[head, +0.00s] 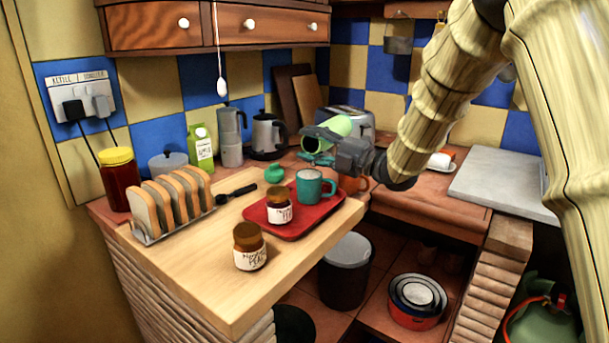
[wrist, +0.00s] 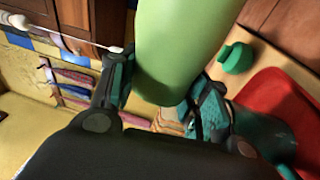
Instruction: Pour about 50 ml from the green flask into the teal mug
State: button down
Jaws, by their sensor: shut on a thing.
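The green flask (head: 339,125) is in the jaws of my gripper (head: 325,142), raised above the counter. It is tilted well over, with its round end facing left and slightly down in the head view. The flask (wrist: 180,45) fills the upper middle of the wrist view between the fingers. The teal mug (head: 309,188) stands upright on the red tray (head: 290,226), below the flask and apart from it. The mug's contents cannot be made out, and no stream of liquid shows.
A jar (head: 279,210) shares the tray; another jar (head: 249,253) stands in front. A green cap (head: 274,174) lies behind the tray. A toast rack (head: 170,205) and black-handled utensil (head: 236,194) are left. A toaster (head: 352,119) stands behind my gripper. The front board corner is clear.

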jog(key=shift+w+a, duration=0.2)
jog(key=shift+a, duration=0.05)
jog(key=shift+d, duration=0.15)
dwell(0.8)
jog(key=shift+w+r+n+b, duration=0.1)
jog(key=shift+n+b, duration=0.2)
jog(key=shift+b, duration=0.1)
dwell(0.6)
